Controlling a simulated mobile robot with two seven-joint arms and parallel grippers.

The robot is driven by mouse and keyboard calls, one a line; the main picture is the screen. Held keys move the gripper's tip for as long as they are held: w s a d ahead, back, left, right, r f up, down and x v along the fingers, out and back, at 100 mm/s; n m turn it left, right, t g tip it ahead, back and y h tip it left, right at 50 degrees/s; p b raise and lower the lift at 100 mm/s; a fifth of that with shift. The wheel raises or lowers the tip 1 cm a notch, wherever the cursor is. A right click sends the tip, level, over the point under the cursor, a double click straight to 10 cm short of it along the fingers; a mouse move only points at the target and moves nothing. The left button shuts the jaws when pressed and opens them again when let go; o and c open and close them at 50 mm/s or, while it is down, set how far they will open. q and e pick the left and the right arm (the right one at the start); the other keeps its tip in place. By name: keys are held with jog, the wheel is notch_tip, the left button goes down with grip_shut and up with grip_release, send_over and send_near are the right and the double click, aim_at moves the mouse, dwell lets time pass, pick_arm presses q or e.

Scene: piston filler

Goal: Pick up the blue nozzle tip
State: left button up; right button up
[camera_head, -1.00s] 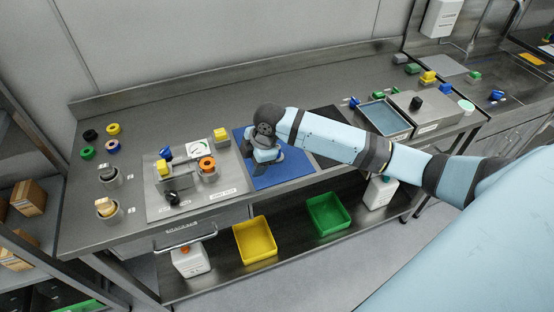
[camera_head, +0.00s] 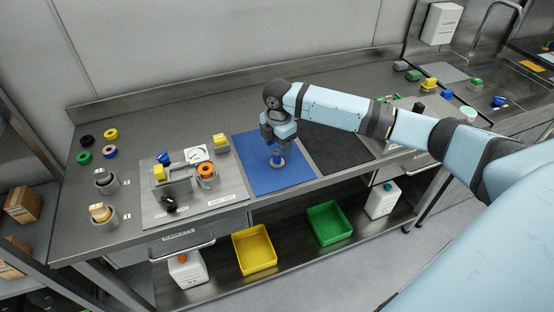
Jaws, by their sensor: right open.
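My right gripper (camera_head: 276,146) points down over the blue mat (camera_head: 262,181), with its jaws open. Directly below it, a small blue piece (camera_head: 277,154) with a pale round base (camera_head: 277,162) shows on the mat; it looks like the blue nozzle tip. The jaws are just above or around its top; I cannot tell which, or whether they touch it. Other blue parts show: one on the steel filler plate (camera_head: 163,157), one at the right of the bench (camera_head: 446,94). My left gripper is not in view.
The filler plate (camera_head: 226,188) with yellow, orange and black parts stands left of the mat. A dark mat (camera_head: 338,153) lies to its right, under my arm. Coloured rings and two grey cups are at the far left. Yellow (camera_head: 254,264) and green (camera_head: 329,237) bins sit below.

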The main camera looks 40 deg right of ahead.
aim_at(277, 152)
jog(key=shift+w+f, duration=0.1)
jog(key=shift+f, duration=2.6)
jog(key=shift+a, duration=0.1)
grip_shut()
